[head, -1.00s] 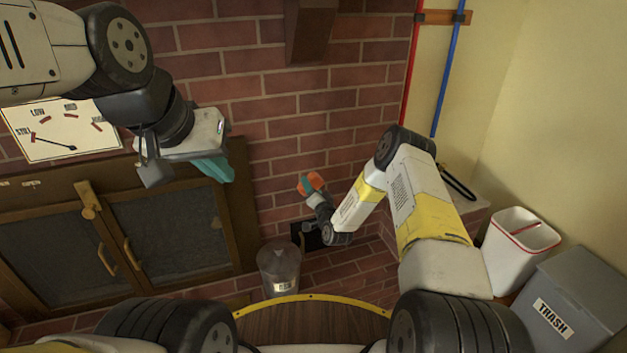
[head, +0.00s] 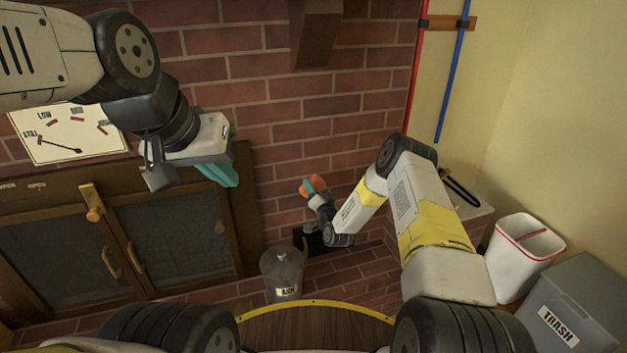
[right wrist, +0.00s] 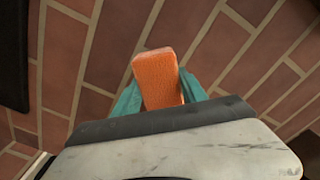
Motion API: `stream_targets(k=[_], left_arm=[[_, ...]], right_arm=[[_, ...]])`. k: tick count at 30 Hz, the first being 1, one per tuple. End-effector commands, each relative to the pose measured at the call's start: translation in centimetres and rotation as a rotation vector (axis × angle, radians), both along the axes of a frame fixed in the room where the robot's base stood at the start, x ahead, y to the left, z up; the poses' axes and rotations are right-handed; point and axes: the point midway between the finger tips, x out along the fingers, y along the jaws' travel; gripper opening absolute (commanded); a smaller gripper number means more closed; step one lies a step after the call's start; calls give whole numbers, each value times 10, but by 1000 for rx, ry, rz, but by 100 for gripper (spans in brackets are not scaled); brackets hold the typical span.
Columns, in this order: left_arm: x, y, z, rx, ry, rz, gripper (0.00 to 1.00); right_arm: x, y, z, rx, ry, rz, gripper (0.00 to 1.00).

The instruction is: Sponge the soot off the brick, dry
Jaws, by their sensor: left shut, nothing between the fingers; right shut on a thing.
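An orange sponge (right wrist: 158,80) is held between the teal fingers of my right gripper (right wrist: 160,98). In the head view the sponge (head: 309,189) and my right gripper (head: 315,189) are in front of the lower brick wall (head: 300,130), right of the wooden cabinet. I cannot tell whether the sponge touches the brick. Some bricks are darker than others; I cannot make out a distinct soot patch. My left gripper (head: 222,173) is shut and empty, in front of the wall above the cabinet's right end.
A metal ash can (head: 283,276) stands low in the middle. A glass-doored cabinet (head: 240,215) is at left, below a dial sign (head: 65,135). A white bin (head: 525,255) and a grey trash bin (head: 580,310) stand at right. Red and blue poles (head: 452,75) hang near the corner.

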Motion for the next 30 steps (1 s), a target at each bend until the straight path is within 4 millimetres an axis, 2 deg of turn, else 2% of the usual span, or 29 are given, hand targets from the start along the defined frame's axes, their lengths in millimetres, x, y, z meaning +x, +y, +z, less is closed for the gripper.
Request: stream_targets(k=[30], left_arm=[[0, 0, 0, 0, 0, 0, 0]], right_arm=[[18, 5, 0, 0, -1, -1, 17]])
